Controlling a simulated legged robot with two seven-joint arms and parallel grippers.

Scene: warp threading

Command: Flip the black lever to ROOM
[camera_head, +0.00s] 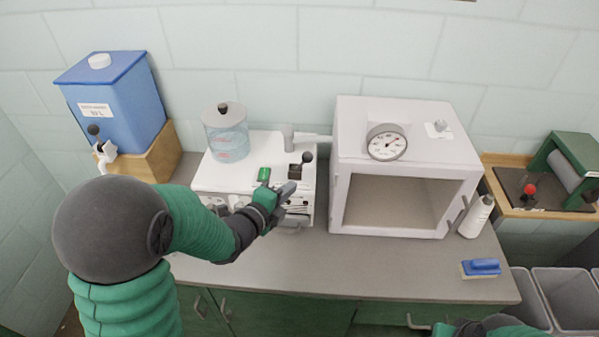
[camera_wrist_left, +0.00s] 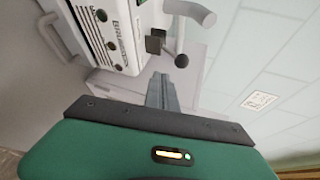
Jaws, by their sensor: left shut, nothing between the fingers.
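The black lever (camera_head: 307,158) has a round knob and a dark block at its base, on top of the white machine (camera_head: 225,178). The lever also shows in the left wrist view (camera_wrist_left: 181,58), just beyond my fingertips. My left gripper (camera_head: 291,187) is shut and empty over the machine's front right part, just in front of the lever. I see no clear contact between them. The left gripper's fingers also show in the left wrist view (camera_wrist_left: 162,82). No ROOM marking is readable. My right gripper is not seen; only part of that arm shows at the bottom edge.
A clear jar (camera_head: 226,133) stands on the machine. A white chamber (camera_head: 405,165) with a dial gauge (camera_head: 387,142) stands to its right, joined by a pipe. A blue tank (camera_head: 112,100) is at the left. A bottle (camera_head: 477,215) and blue brush (camera_head: 481,268) are at the right. The front counter is clear.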

